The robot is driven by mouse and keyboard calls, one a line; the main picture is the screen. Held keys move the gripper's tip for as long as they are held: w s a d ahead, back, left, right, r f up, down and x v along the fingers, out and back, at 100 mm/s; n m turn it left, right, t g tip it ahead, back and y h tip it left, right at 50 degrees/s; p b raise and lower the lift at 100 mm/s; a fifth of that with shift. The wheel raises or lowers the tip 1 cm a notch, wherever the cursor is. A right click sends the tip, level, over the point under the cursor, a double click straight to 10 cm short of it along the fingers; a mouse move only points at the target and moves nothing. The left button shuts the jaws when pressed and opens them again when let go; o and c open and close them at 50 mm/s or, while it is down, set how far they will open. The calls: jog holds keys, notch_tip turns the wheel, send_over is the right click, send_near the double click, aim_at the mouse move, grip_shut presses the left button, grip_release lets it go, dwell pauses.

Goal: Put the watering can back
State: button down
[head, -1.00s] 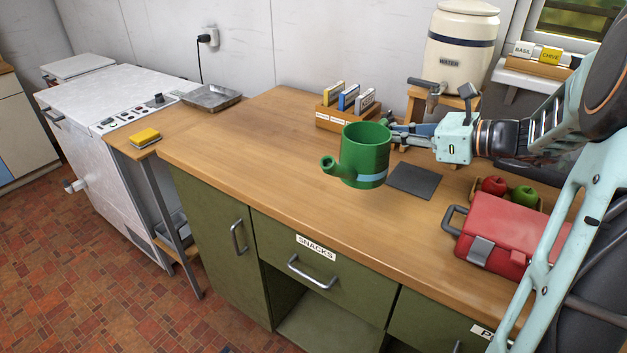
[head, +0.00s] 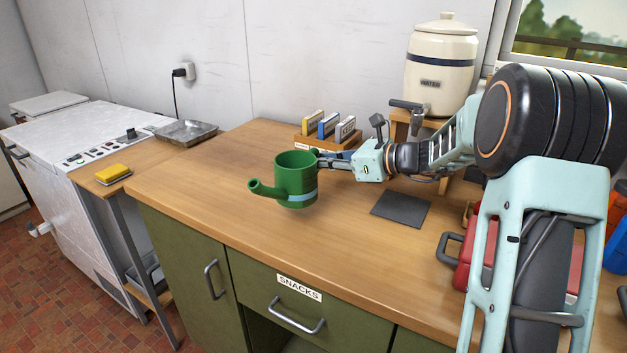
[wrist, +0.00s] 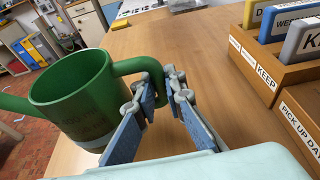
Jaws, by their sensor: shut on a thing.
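The green watering can (head: 296,180) has a spout pointing left and a pale blue band near its base. It is upright over the wooden counter, left of the dark square mat (head: 401,208). My gripper (head: 324,160) comes from the right and is shut on the can's handle. In the wrist view the watering can (wrist: 78,98) is at the left, its handle between the fingers of my gripper (wrist: 165,88). I cannot tell for sure whether its base is clear of the counter.
A wooden card holder (head: 325,139) with several cards stands behind the can. A cream water crock (head: 440,68) stands on a wooden stand at the back. A red toolbox (head: 459,262) is at the right, partly behind my arm. The counter's left part (head: 215,180) is clear.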

jog(key=shift+w+a+f, duration=0.45)
jog(key=shift+f, duration=0.25)
notch_tip(320, 180, down, 3)
jog(key=shift+w+f+b, duration=0.1)
jog(key=shift+f+b, duration=0.05)
jog(key=shift+b, duration=0.35)
jog(key=c, duration=2)
grip_release()
jog(key=p+v, duration=0.1)
jog(key=v, duration=1.1)
